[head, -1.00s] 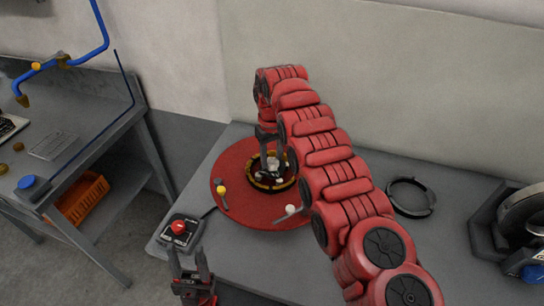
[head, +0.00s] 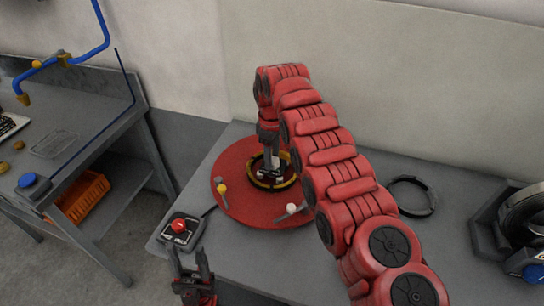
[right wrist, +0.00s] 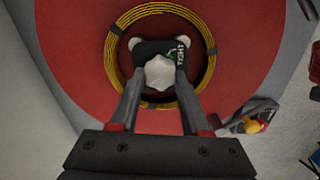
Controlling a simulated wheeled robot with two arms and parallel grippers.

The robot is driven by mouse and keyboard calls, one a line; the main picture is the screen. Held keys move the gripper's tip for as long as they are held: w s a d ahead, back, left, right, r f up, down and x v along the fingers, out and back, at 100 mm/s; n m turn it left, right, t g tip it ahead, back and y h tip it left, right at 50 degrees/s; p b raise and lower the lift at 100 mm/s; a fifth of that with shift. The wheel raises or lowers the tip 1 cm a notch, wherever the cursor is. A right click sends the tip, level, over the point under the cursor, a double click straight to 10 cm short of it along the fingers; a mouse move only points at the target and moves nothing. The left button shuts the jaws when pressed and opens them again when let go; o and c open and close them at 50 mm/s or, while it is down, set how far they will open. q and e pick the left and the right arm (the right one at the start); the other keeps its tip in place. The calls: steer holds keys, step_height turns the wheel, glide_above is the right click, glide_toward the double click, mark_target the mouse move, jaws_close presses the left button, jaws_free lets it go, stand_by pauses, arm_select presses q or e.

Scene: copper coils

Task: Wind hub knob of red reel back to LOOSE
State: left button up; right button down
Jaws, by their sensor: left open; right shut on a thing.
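The red reel (head: 240,207) lies flat on the grey bench, and its round face also shows in the right wrist view (right wrist: 80,60). A ring of yellow coil (right wrist: 118,60) circles its dark hub. The pale hub knob (right wrist: 160,73) stands at the middle, on a black plate with the word TIGHT at its right. My right gripper (right wrist: 160,78) reaches down from above, shut on the knob with a finger on each side. It also shows in the head view (head: 269,163). The LOOSE mark is not visible. My left gripper (head: 189,256) is open and empty near the bench's front left corner.
A control box with a red button (head: 179,225) sits just beyond my left gripper. Levers with a yellow ball (head: 222,188) and a white ball (head: 291,208) lie at the reel's edge. A black ring (head: 412,197) and a metal spool (head: 522,215) stand to the right.

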stand_by(0.4)
steer(key=shift+c, duration=1.9)
jaws_free()
step_height(320, 180, up, 5)
steer(key=shift+r+p, duration=0.1)
steer(key=shift+p, duration=1.1)
step_height(320, 180, up, 12)
steer(key=p, duration=1.2)
steer(key=shift+r+p, duration=0.15)
steer(key=shift+p, duration=0.15)
